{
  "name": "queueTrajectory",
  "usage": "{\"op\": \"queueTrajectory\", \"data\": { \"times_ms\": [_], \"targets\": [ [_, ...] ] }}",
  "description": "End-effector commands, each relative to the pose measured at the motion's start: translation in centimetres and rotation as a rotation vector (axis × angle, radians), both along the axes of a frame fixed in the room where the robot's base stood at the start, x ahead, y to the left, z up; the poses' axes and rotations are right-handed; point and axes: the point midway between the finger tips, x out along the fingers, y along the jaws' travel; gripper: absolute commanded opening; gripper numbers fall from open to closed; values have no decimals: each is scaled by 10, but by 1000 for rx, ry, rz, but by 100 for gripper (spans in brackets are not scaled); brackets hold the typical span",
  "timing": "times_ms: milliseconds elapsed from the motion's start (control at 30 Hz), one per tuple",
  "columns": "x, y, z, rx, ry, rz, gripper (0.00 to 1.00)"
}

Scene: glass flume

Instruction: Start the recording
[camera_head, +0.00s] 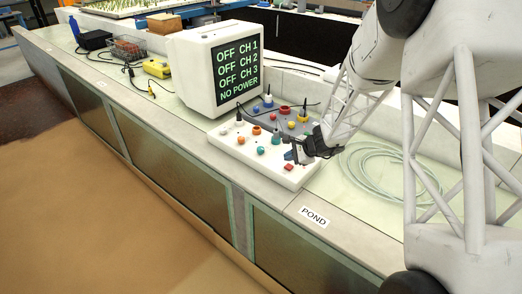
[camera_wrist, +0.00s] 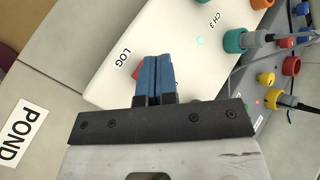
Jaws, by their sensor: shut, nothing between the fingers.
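A white control box (camera_head: 225,141) with coloured sockets and plugs stands on the flume's ledge. Its red button (camera_head: 289,167) is near the front right corner. In the wrist view the red button (camera_wrist: 137,72), beside the label "LOG" (camera_wrist: 125,57), is mostly hidden behind my fingers. My gripper (camera_head: 289,155) has blue fingertips, pressed together and empty, over that corner; they show in the wrist view too (camera_wrist: 156,60). I cannot tell whether they touch the box. The monitor (camera_head: 236,73) reads OFF for CH 1, CH 2 and CH 3, and NO POWER.
A teal socket (camera_wrist: 235,41) holds a plug with a cable. A coiled hose (camera_head: 375,170) lies right of the box. The "POND" label (camera_head: 314,216) is on the ledge. A yellow device (camera_head: 157,69) sits farther back.

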Motion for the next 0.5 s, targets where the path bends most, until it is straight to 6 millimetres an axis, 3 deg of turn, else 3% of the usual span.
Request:
{"op": "queueTrajectory", "data": {
  "times_ms": [500],
  "targets": [
    [0,0,37,-1,-2,-1,0]
  ]
}}
